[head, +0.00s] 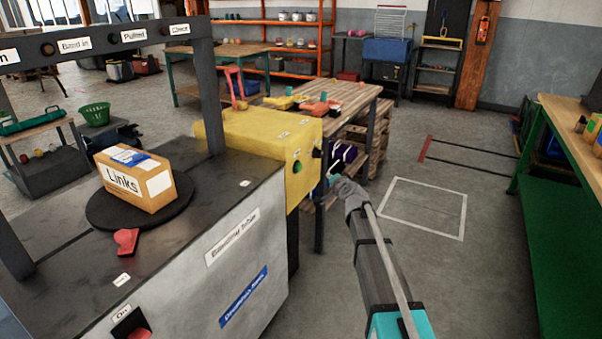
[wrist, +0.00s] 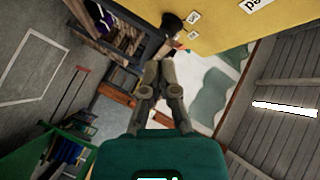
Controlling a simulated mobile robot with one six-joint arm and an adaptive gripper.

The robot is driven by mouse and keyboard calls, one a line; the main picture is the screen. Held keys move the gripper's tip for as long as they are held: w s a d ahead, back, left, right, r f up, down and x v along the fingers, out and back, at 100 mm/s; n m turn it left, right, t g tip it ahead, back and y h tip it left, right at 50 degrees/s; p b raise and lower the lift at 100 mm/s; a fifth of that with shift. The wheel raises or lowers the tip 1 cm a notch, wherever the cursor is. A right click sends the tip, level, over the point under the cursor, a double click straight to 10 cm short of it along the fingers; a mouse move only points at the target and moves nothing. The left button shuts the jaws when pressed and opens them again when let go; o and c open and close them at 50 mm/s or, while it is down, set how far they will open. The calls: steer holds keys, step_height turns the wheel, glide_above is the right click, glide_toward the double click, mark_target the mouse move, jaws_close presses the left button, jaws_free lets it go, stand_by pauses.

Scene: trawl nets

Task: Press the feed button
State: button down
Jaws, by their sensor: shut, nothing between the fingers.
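A yellow machine housing (head: 262,135) stands at the end of the grey bench. Its end face carries a round green button (head: 297,166) with a small label above it, too small to read. A black knob (head: 316,153) sticks out at the housing's right edge. I cannot tell which of them is the feed button. My gripper (head: 335,180) is shut and empty, just right of the housing and apart from the green button. In the wrist view the gripper tips (wrist: 160,66) point toward a black knob (wrist: 172,23) on the yellow housing (wrist: 225,22).
A box labelled "Links" (head: 135,180) sits on a black turntable (head: 100,212) on the bench. A red stamp-like piece (head: 126,241) lies beside it. A wooden pallet table (head: 345,96) stands behind my gripper. A green workbench (head: 560,190) is at right; the floor between is clear.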

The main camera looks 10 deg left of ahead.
steer(key=shift+a, duration=0.1)
stand_by(0.3)
steer(key=w+a, duration=0.3)
steer(key=a, duration=0.5)
stand_by(0.5)
steer(key=shift+w+a, duration=0.3)
steer(key=shift+a, duration=0.6)
stand_by(2.7)
steer(key=shift+s+d, duration=0.1)
steer(key=shift+d, duration=0.05)
steer(key=shift+s+d, duration=0.25)
steer(key=shift+d, duration=0.5)
steer(key=shift+s+d, duration=0.3)
steer(key=shift+d, duration=0.5)
steer(key=shift+s+d, duration=0.25)
steer(key=shift+d, duration=0.5)
steer(key=shift+s+d, duration=0.3)
steer(key=shift+d, duration=0.5)
